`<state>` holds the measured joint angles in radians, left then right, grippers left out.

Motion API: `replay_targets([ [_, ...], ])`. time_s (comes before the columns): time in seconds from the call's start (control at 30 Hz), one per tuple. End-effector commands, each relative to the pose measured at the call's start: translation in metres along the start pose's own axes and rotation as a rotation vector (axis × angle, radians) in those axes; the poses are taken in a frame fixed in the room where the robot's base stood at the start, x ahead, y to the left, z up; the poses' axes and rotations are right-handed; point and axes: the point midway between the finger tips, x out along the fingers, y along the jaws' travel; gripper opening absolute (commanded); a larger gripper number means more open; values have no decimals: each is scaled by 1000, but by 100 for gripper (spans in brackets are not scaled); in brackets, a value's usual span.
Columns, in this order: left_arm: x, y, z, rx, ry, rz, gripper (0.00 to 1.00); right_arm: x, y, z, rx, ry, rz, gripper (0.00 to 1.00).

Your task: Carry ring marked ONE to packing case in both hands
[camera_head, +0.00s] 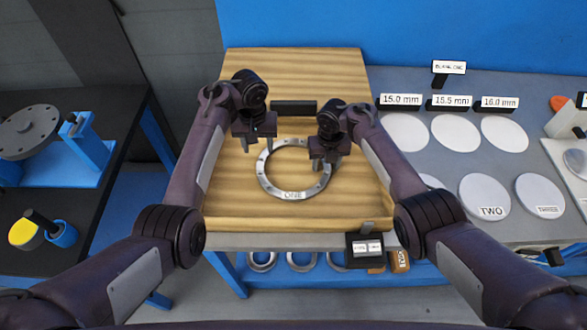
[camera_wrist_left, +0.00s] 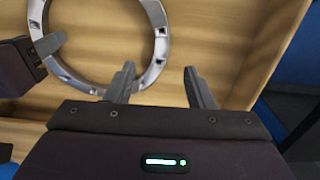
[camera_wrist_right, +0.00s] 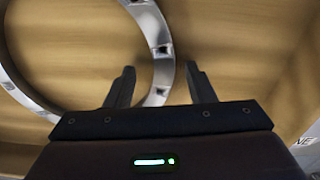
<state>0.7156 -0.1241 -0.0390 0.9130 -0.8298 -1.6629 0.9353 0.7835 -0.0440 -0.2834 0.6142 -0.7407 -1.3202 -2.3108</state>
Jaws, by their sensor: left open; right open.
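A grey metal ring (camera_head: 264,180) with holes around its rim and the label ONE at its front lies flat on a wooden surface (camera_head: 230,205). My left gripper (camera_head: 258,148) is open at the ring's back left. In the left wrist view, its fingertips (camera_wrist_left: 158,72) stand on either side of the rim (camera_wrist_left: 160,45). My right gripper (camera_head: 326,166) is open at the ring's right. In the right wrist view, its fingertips (camera_wrist_right: 160,70) also straddle the rim (camera_wrist_right: 153,25). Neither visibly touches it. I cannot pick out a packing case for certain.
A dark block (camera_head: 293,107) lies behind the ring. A black bench (camera_head: 60,190) with blue fixtures stands left.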

Motion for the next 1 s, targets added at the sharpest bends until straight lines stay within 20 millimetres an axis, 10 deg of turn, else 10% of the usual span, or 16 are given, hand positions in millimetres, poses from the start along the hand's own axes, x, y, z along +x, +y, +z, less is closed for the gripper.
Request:
replay_targets([
  [0.37,-38,0,0,0,-1,0,48,-5,1,0,-1,0,2,49],
  [1.0,-38,0,0,0,0,0,48,-113,1,1,-1,-1,3,49],
])
